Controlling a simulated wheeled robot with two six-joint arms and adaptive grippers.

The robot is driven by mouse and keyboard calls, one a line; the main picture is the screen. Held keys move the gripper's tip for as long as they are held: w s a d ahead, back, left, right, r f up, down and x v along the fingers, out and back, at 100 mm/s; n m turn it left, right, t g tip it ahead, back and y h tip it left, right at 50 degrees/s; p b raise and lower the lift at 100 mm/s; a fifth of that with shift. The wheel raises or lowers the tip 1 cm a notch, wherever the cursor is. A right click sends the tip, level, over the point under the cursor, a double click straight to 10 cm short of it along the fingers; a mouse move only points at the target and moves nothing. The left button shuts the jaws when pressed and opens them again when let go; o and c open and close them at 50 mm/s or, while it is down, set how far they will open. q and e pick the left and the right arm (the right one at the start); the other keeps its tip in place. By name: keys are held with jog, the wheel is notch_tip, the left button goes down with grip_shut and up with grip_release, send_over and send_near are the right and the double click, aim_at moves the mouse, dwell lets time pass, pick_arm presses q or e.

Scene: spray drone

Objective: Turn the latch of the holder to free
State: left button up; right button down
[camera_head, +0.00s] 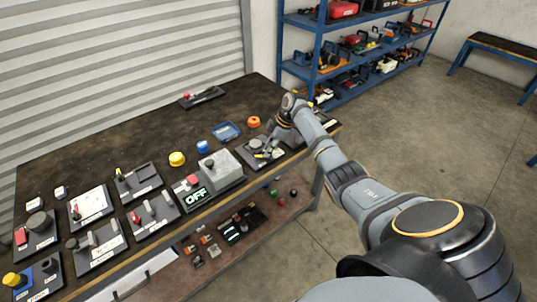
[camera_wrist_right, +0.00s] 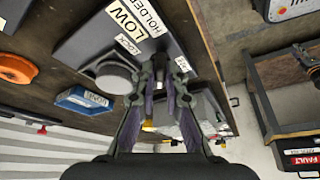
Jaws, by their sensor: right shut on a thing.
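The holder (camera_head: 252,160) is a dark plate near the table's front edge. It also shows in the right wrist view (camera_wrist_right: 90,42), with labels reading HOLDER, LOW and LOCK, a round grey knob (camera_wrist_right: 115,77), and another small label too slanted to read. My right gripper (camera_head: 268,150) is over the right part of the holder. In the wrist view its fingertips (camera_wrist_right: 160,72) are close together between the two small labels, shut on the latch, which the fingers mostly hide. I cannot tell the latch's exact angle. My left gripper is not in view.
Several switch panels fill the table's left side. A blue shelf (camera_head: 350,72) stands behind; the right floor is open.

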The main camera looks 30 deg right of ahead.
jog(key=n+b, duration=0.1)
jog(key=n+g+b, duration=0.1)
jog(key=b, duration=0.1)
jog(key=n+b, duration=0.1)
jog(key=n, duration=0.1)
jog(key=shift+w+f+g+y, duration=0.2)
jog(key=shift+f+g+y, duration=0.05)
jog(key=shift+g+y, duration=0.05)
jog(key=shift+r+n+g+b, duration=0.2)
jog(key=shift+n+g+b, duration=0.3)
jog(key=shift+n+b, duration=0.85)
jog(key=c, duration=1.4)
grip_release()
jog(key=shift+d+r, duration=0.1)
jog(key=shift+r, duration=0.05)
jog(key=v, duration=1.1)
jog(key=shift+r, duration=0.4)
